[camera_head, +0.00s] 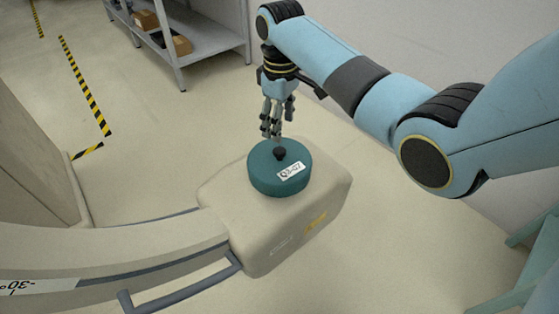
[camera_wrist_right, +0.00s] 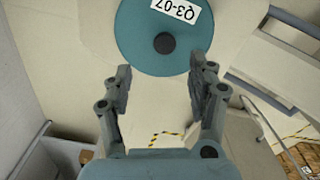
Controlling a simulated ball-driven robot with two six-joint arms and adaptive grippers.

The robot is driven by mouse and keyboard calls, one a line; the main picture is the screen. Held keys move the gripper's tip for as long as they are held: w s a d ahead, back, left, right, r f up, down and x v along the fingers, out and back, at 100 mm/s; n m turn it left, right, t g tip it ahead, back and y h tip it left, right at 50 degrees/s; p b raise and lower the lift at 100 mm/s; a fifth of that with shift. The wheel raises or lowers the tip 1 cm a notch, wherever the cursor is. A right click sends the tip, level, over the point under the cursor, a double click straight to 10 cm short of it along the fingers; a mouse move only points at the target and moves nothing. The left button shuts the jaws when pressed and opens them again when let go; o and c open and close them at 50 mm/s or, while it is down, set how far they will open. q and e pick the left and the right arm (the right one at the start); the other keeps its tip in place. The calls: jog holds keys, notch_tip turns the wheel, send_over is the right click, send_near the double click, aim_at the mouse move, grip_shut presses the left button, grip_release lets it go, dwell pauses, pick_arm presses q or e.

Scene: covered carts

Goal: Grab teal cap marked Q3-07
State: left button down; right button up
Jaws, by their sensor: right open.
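The teal cap (camera_head: 265,182) is a round lid with a black knob (camera_head: 280,153) and a white label reading Q3-07. It sits on top of the beige covered cart (camera_head: 325,195). My right gripper (camera_head: 270,135) points down at the far edge of the cap, above it and behind the knob. In the right wrist view the cap (camera_wrist_right: 140,45) lies beyond the open fingers (camera_wrist_right: 160,85), with its knob (camera_wrist_right: 164,43) roughly midway between them and its label upside down. The fingers are apart and hold nothing. My left gripper is not in view.
A grey shelf (camera_head: 195,40) with cardboard boxes (camera_head: 147,20) stands at the back left. A curved beige piece (camera_head: 120,250) with a grey-blue handle (camera_head: 180,290) adjoins the cart at the left. Black-yellow floor tape (camera_head: 85,85) marks the left floor.

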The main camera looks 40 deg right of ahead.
aim_at(279, 150)
notch_tip(279, 150, down, 4)
jog(key=shift+s+a+f+b, duration=0.1)
jog(key=shift+f+b, duration=0.05)
jog(key=shift+b, duration=0.25)
jog(key=f, duration=0.2)
jog(key=f+b, duration=0.1)
jog(key=f, duration=0.1)
jog(key=shift+s+a, duration=0.15)
jog(key=shift+a, duration=0.05)
jog(key=shift+f, duration=0.3)
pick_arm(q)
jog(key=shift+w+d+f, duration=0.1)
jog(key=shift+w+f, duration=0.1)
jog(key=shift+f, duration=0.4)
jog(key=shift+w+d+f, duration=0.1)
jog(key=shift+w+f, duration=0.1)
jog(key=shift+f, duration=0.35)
pick_arm(e)
grip_shut()
